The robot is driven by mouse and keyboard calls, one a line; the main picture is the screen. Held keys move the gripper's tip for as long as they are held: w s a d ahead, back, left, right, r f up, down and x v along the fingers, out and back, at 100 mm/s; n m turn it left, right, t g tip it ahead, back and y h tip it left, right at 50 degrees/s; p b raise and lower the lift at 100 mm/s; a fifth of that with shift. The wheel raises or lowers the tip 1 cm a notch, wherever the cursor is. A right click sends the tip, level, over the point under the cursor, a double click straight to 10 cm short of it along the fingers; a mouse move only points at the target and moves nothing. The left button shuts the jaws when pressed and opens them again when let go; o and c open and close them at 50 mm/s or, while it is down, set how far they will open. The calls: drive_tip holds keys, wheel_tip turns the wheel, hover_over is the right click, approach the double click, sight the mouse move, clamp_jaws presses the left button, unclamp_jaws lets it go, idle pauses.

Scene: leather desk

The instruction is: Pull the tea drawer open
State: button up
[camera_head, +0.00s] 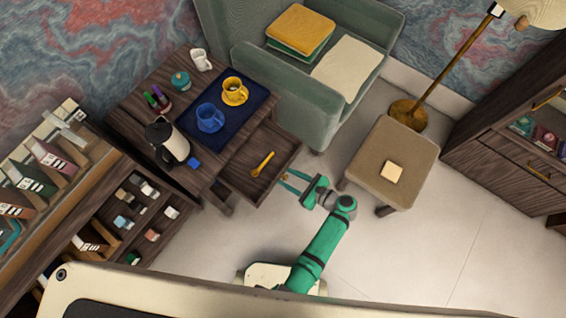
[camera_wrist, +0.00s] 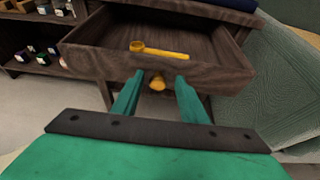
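The dark wooden drawer (camera_head: 286,152) of the small side table stands pulled out, with a yellow spoon (camera_head: 263,164) lying inside. It also fills the upper part of the wrist view, where its front panel (camera_wrist: 215,76) faces me and the spoon (camera_wrist: 158,49) shows behind it. A round brass-coloured knob (camera_wrist: 157,83) sits on the front panel. My gripper (camera_head: 289,184) is just in front of the drawer. In the wrist view its two green fingers (camera_wrist: 159,97) are spread on either side of the knob, with gaps between them and it.
On the side table stand a blue tray (camera_head: 238,119) with a yellow cup (camera_head: 234,92) and a blue cup (camera_head: 210,118), and a kettle (camera_head: 168,142). A green armchair (camera_head: 255,66) and an ottoman (camera_head: 410,150) stand to the right. The floor in front is clear.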

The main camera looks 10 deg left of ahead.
drive_tip(key=shift+w, duration=0.1)
drive_tip(key=v, duration=1.1)
drive_tip(key=shift+f, duration=0.15)
